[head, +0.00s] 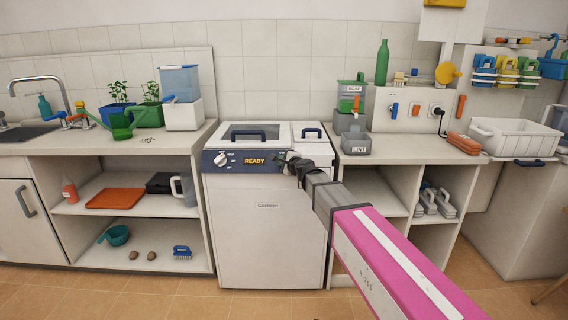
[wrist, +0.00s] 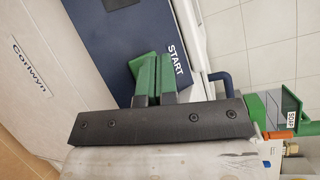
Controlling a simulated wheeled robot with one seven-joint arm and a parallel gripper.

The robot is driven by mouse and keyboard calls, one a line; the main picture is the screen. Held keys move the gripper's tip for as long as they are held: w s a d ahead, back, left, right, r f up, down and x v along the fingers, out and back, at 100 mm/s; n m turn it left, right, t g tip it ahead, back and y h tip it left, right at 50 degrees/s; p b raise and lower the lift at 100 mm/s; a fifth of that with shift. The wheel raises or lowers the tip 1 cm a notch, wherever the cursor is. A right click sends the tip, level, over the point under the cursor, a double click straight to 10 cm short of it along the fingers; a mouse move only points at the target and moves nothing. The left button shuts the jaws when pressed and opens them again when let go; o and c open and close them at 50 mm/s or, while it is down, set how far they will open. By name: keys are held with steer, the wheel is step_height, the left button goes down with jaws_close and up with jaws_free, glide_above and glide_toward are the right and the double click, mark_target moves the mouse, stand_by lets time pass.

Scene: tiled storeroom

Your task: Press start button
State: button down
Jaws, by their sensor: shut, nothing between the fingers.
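A white top-loading machine (head: 265,235) stands between two counters, with a dark blue control panel (head: 228,160) along its upper front. The panel has a white knob and a display reading READY (head: 255,161). My gripper (head: 286,161) is at the panel's right part, just right of the display. In the wrist view my shut gripper (wrist: 153,66) has green fingertips close to the blue panel (wrist: 110,40), beside the printed START label (wrist: 176,60).
The machine's lid (head: 255,134) with a blue handle is closed. A grey LINT box (head: 356,144) and a green SOAP dispenser (head: 352,98) stand on the right counter. The left counter holds plants, a watering can (head: 122,125) and a blue-topped container (head: 181,95).

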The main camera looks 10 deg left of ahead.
steer(key=shift+w+f, duration=0.1)
stand_by(0.3)
steer(key=shift+w+a+f, duration=0.1)
steer(key=shift+w+f, duration=0.1)
steer(key=shift+w+f, duration=0.3)
stand_by(1.0)
steer(key=shift+s+r, duration=0.1)
stand_by(0.3)
steer(key=shift+s+r, duration=0.5)
steer(key=shift+r, duration=0.05)
steer(key=shift+s+d+r, duration=0.25)
steer(key=shift+s+r, duration=0.65)
steer(key=shift+s+d+r, duration=0.25)
steer(key=shift+s+r, duration=0.6)
